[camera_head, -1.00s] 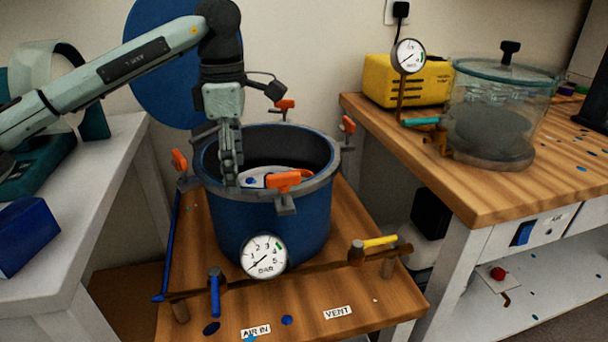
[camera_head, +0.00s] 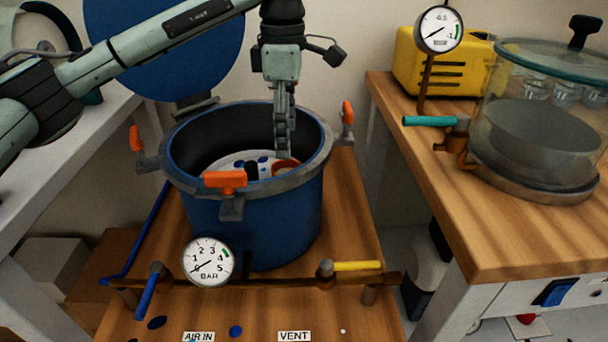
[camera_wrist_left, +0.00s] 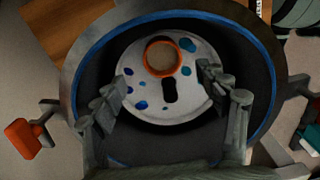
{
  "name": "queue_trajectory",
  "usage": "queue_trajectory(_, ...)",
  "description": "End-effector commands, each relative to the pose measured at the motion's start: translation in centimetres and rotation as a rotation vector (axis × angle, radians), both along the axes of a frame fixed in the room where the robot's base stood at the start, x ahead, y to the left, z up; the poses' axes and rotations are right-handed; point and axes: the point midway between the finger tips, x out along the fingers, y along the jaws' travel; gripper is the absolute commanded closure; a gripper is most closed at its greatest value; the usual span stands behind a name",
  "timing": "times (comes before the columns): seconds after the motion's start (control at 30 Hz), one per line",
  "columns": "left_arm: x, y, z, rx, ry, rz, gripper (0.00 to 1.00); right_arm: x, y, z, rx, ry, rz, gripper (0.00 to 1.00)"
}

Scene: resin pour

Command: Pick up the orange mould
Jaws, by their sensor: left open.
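The orange mould (camera_wrist_left: 162,57) is a round orange ring with a tan inside. It sits on a white, blue-spotted plate (camera_wrist_left: 192,100) inside the blue pressure pot (camera_head: 262,228). In the head view the mould (camera_head: 286,167) is partly hidden by the fingers of my left gripper (camera_head: 283,152). That gripper points down into the right part of the pot. In the left wrist view its open fingers (camera_wrist_left: 165,90) stand apart over the plate, with nothing between them touching; the mould lies just beyond the fingertips. My right gripper is not in view.
Orange clamps (camera_head: 225,181) stand around the pot's rim. The blue lid (camera_head: 165,50) is raised behind it. A gauge (camera_head: 208,262) and a yellow-handled valve (camera_head: 356,266) are in front.

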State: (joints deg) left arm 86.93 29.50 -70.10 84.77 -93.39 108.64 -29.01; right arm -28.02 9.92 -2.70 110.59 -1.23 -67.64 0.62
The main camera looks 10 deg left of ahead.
Motion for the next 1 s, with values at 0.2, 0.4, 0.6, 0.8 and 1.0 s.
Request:
queue_trajectory(0.2,-0.1,0.0,-1.9,0.001,0.003,0.000,0.27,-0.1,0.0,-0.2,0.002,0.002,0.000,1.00)
queue_trajectory(0.4,-0.3,0.2,-3.5,0.001,0.002,0.001,0.27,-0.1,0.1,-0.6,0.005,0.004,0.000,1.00)
queue_trajectory(0.6,-0.6,0.3,-6.5,0.001,0.004,0.000,0.27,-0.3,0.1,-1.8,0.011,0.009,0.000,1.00)
queue_trajectory(0.8,-0.6,0.3,-7.9,0.000,0.000,0.000,0.27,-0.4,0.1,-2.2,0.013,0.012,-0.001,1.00)
queue_trajectory(1.0,-0.6,0.3,-7.8,0.000,0.000,0.000,0.35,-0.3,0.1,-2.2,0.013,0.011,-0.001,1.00)
